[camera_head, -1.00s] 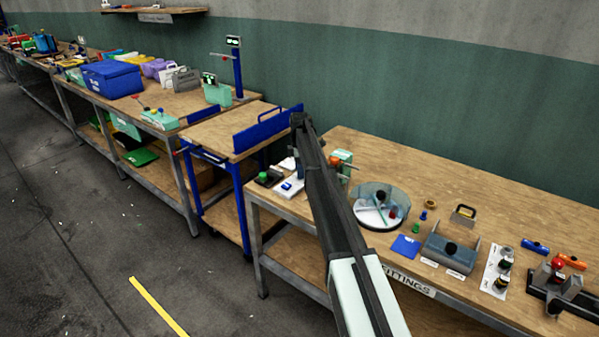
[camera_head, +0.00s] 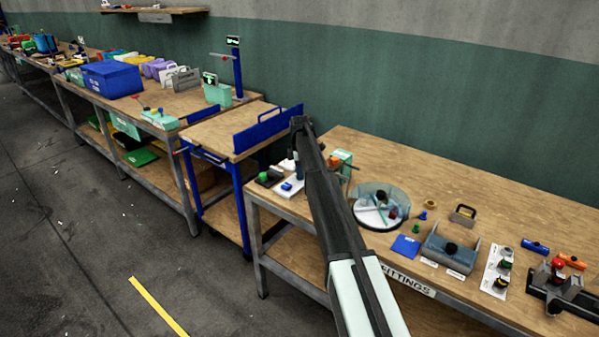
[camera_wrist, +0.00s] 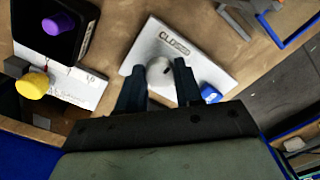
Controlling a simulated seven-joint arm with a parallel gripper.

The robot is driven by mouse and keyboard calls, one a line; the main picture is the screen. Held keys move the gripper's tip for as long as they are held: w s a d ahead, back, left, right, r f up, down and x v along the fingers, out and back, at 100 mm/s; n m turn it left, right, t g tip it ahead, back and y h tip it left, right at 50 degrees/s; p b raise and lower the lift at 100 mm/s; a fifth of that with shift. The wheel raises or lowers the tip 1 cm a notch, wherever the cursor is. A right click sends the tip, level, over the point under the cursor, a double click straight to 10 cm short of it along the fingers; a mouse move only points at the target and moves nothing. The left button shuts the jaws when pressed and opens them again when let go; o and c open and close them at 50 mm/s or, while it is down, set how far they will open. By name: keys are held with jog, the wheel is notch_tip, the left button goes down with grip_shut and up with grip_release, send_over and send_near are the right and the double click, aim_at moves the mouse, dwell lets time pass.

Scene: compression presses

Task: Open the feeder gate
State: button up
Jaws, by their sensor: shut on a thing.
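In the wrist view my gripper (camera_wrist: 159,92) is shut on a small pale grey round knob (camera_wrist: 160,70), with one dark finger on each side. The knob stands over a white plate (camera_wrist: 146,53) with dark lettering starting "CL". A blue piece (camera_wrist: 210,93) sits at the plate's right edge. In the head view the white plate (camera_head: 294,192) and blue piece (camera_head: 286,186) lie near the left end of the fittings bench. My arm hides much of that area. No part is clearly marked as the feeder gate, so I cannot tell its position.
A purple knob (camera_wrist: 57,23) on a black base and a yellow knob (camera_wrist: 33,84) are left of the plate. A clear round dish (camera_head: 380,207) and a grey-blue holder (camera_head: 451,253) stand farther right on the bench. A blue-framed cart (camera_head: 215,135) adjoins its left end.

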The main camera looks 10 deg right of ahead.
jog(key=shift+c, duration=0.9)
jog(key=shift+m, duration=0.3)
jog(key=m, duration=0.8)
jog(key=shift+s, duration=0.1)
jog(key=m, duration=0.4)
jog(key=shift+m, duration=0.3)
jog(key=m, duration=0.4)
jog(key=shift+a+m, duration=0.1)
jog(key=shift+m, duration=0.2)
jog(key=o, duration=1)
